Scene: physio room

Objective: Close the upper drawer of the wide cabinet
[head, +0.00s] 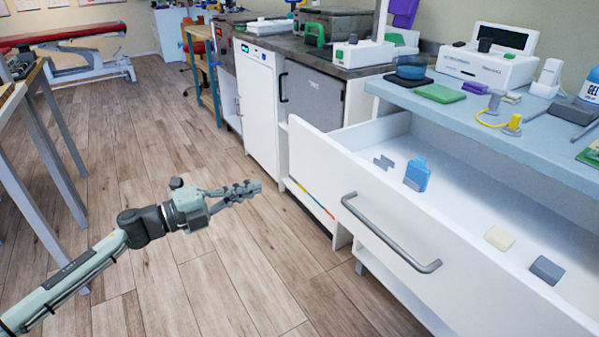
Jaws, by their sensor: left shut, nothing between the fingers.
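The upper drawer (438,244) of the wide cabinet (388,289) is pulled out at the right of the head view. Its white front carries a grey bar handle (385,236). Inside lie a blue bottle-like item (417,175), a small grey piece (383,162), a cream block (499,238) and a grey-blue block (546,269). My left gripper (250,188) is shut and empty, over the floor to the left of the drawer front and apart from it. My right gripper is not in view.
The blue-grey cabinet top (455,112) holds a white device (487,66), a green pad (440,93), a yellow-ended cord (512,125) and a gel bottle (589,90). A white cabinet (258,106) stands beyond. A table (28,97) is at the left. The wooden floor (180,122) between is clear.

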